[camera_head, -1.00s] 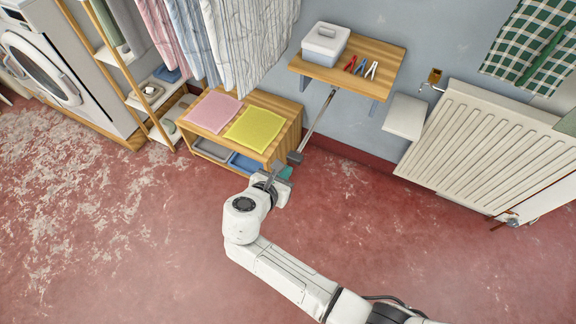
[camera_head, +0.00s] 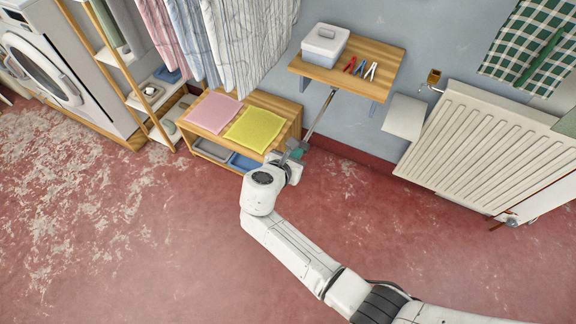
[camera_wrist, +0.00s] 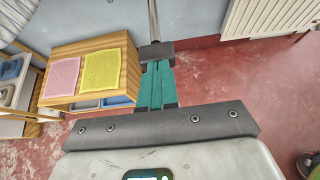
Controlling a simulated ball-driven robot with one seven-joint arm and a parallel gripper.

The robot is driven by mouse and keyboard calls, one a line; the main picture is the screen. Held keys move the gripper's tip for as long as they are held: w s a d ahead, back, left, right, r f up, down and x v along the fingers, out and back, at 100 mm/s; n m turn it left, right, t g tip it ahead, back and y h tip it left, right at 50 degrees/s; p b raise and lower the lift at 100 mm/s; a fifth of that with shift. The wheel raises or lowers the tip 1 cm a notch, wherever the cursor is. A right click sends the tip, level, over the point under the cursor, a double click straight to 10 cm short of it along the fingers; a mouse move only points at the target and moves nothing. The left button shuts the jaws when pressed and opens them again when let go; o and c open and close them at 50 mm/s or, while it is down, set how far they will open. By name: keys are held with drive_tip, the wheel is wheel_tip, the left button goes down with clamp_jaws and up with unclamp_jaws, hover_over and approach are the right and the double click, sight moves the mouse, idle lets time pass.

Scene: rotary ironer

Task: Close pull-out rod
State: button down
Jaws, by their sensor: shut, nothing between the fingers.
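The pull-out rod is a thin metal bar (camera_head: 320,112) that runs out from under the wooden wall shelf and ends in a dark grey block. In the wrist view, the bar (camera_wrist: 153,18) meets its end block (camera_wrist: 156,51) just beyond my fingertips. My gripper (camera_wrist: 157,66) has its teal fingers shut together, with nothing between them. The fingertips are up against the near face of the block, seemingly touching it. In the head view, my gripper (camera_head: 297,153) is at the rod's outer end and partly hides the block.
The wooden shelf (camera_head: 385,57) holds a white box (camera_head: 325,44) and several clips. A low wooden bench (camera_head: 282,103) with pink and yellow cloths stands close to the left of my gripper. A radiator (camera_head: 490,145) is on the right. Open red floor lies in front.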

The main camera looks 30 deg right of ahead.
sight(328, 101)
drive_tip(key=w+d+b, duration=0.1)
drive_tip(key=w+d, duration=0.3)
drive_tip(key=d, duration=0.1)
drive_tip(key=w+d+b, duration=0.1)
drive_tip(key=w+d, duration=0.3)
drive_tip(key=d, duration=0.2)
drive_tip(key=w+d+b, duration=0.2)
drive_tip(key=w+d, duration=0.2)
drive_tip(key=d, duration=0.1)
drive_tip(key=shift+d+f, duration=0.15)
drive_tip(key=shift+d, duration=0.2)
drive_tip(key=shift+w+d+b, duration=0.3)
drive_tip(key=shift+w+d, duration=0.1)
drive_tip(key=shift+d, duration=0.05)
drive_tip(key=shift+w+r, duration=0.15)
drive_tip(key=shift+r, duration=0.15)
